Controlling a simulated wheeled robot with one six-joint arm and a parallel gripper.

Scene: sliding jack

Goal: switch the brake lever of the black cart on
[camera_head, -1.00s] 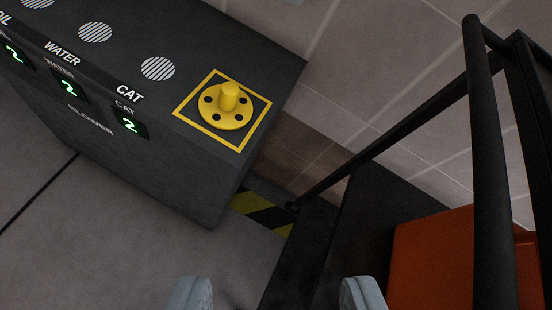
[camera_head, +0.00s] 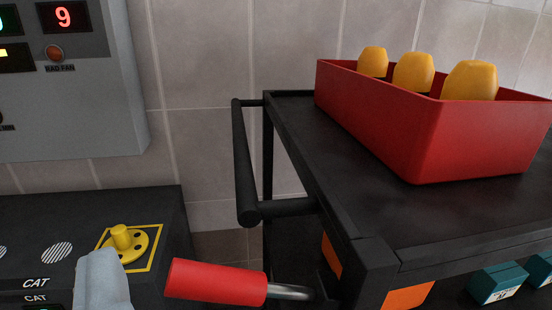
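The black cart (camera_head: 290,135) fills the right of the view, its dark handle bar (camera_head: 243,165) at its left end. A lever with a red grip (camera_head: 215,282) and a metal rod (camera_head: 290,292) sticks out leftward, low at the cart's near left corner; I take it for the brake lever. It lies nearly level in the picture. One pale finger of my gripper (camera_head: 102,282) shows at the lower left, apart from the red grip's left end. The other finger is not visible. The visible finger stands far out to the side, so the gripper looks open and nothing shows held.
A red bin (camera_head: 440,140) with yellow objects (camera_head: 413,72) stands on the cart top. Teal boxes (camera_head: 498,282) sit below it. A dark console (camera_head: 150,210) with a yellow knob (camera_head: 125,240) is at the left, under a grey wall panel (camera_head: 70,110). A tiled wall is behind.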

